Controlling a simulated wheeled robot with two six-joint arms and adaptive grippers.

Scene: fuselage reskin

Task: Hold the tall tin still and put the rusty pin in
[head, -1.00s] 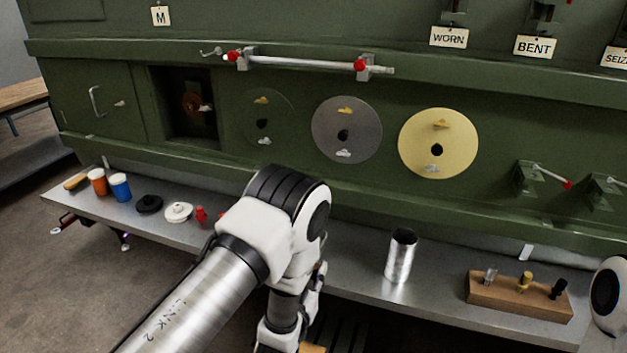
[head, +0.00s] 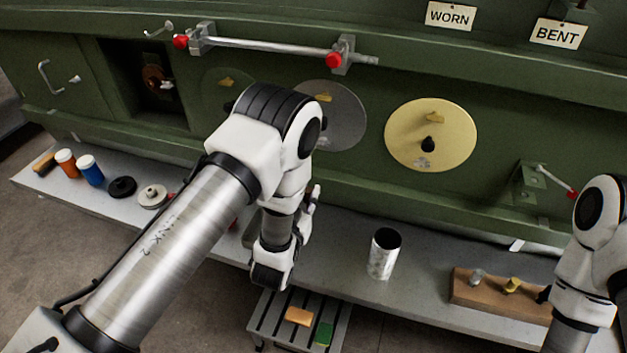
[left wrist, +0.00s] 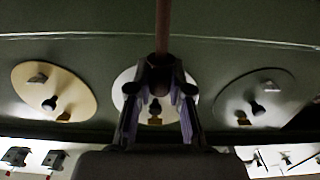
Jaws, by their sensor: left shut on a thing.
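The tall tin (head: 384,254) is a bare metal cylinder with an open dark top. It stands upright on the grey shelf, right of my left arm, and no gripper touches it. In the left wrist view my left gripper (left wrist: 159,88) is shut on the rusty pin (left wrist: 162,30), a thin reddish-brown rod that runs to the top edge of the picture. In the head view my left arm's wrist is left of the tin, and the pin cannot be made out there. My right arm shows at the right edge; its gripper is out of view.
The grey shelf (head: 340,262) runs below the green panel with its round discs, including a yellow one (head: 431,134). A wooden block (head: 490,295) with several small pegs stands right of the tin. An orange cup (head: 65,161) and a blue cup (head: 91,170) stand far left.

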